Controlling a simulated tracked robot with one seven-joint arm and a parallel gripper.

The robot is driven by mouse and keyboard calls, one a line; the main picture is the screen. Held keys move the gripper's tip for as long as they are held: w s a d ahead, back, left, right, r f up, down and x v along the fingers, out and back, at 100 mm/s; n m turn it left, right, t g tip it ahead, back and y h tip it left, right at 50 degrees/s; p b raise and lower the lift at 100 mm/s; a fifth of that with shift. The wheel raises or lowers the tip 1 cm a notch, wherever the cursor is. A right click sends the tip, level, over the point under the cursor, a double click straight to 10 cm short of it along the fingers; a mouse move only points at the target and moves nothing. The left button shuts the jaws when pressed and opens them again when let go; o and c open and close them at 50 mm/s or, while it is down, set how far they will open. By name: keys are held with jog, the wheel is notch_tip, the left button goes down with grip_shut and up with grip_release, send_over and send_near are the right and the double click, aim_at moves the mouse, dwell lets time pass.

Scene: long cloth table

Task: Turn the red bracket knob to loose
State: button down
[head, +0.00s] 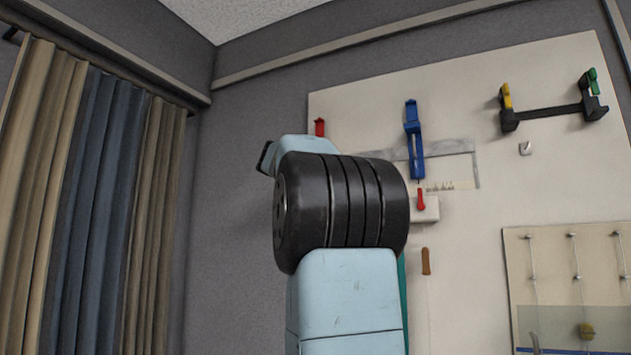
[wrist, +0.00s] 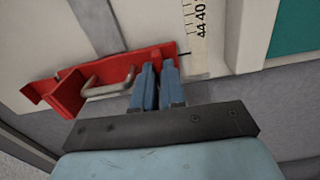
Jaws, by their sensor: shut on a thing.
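In the wrist view the red bracket (wrist: 115,74) lies slanted across the pale wall board, with a grey bent handle (wrist: 108,82) on it. My gripper (wrist: 156,68) is at the right end of the bracket. Its two blue fingers are close together, with a bit of red between their tips. The fingers hide most of the knob, so its turn position cannot be told. In the head view only a red tip of the bracket (head: 319,127) shows above my arm, which hides my gripper there.
The board (head: 470,120) also carries a blue bracket (head: 413,140), a black bar with yellow and green ends (head: 553,112), a white box with a red lever (head: 421,200) and a small hook (head: 525,148). A ruler strip (wrist: 195,20) is near the fingers. Curtains (head: 95,200) hang left.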

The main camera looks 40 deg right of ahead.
jog(key=shift+w+f+n, duration=0.15)
jog(key=shift+f+n, duration=0.15)
jog(key=shift+n, duration=0.1)
jog(key=c, duration=1.2)
grip_release()
jog(key=shift+r, duration=0.1)
jog(key=shift+a+r, duration=0.1)
jog(key=v, duration=1.3)
jog(key=shift+a, duration=0.35)
jog(key=s+a+f+m+y, duration=0.1)
jog(key=s+a+f+y, duration=0.4)
jog(key=f, duration=1.1)
jog(key=s+a+f+m+g+y, duration=0.1)
jog(key=s+a+f+y, duration=0.5)
jog(key=f, duration=1)
jog(key=s+a+f+m+y, duration=0.2)
jog(key=s+a+f+y, duration=0.3)
jog(key=s+a+f, duration=0.5)
jog(key=a+f, duration=0.4)
jog(key=f, duration=0.3)
jog(key=shift+s+a+m+y, duration=0.3)
jog(key=shift+s, duration=0.05)
